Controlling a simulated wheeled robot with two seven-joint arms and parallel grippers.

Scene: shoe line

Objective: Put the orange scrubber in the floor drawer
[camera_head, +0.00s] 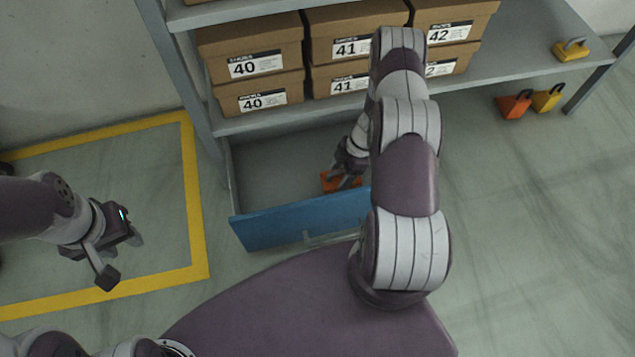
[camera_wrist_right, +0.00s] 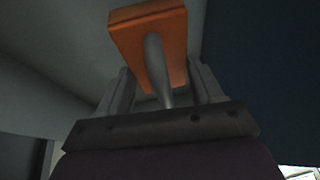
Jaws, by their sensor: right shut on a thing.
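The orange scrubber (camera_head: 328,181) is inside the open floor drawer, partly hidden by my right gripper (camera_head: 347,180). In the right wrist view, its orange block (camera_wrist_right: 150,42) and grey handle (camera_wrist_right: 158,72) show, with the handle between the two fingers of my right gripper (camera_wrist_right: 160,90), which is shut on it. I cannot tell whether the scrubber touches the drawer floor. The floor drawer (camera_head: 290,222) is pulled out under the shelf, with a blue front and grey inside. My left gripper (camera_head: 121,257) is open and empty at the left, above the floor.
Brown shoe boxes (camera_head: 252,65) stand stacked on the grey shelf (camera_head: 480,75) above the drawer. A yellow scrubber (camera_head: 571,50) sits at the shelf's right end. Orange (camera_head: 514,105) and yellow (camera_head: 547,98) items lie below it. A yellow floor line (camera_head: 190,190) runs at left.

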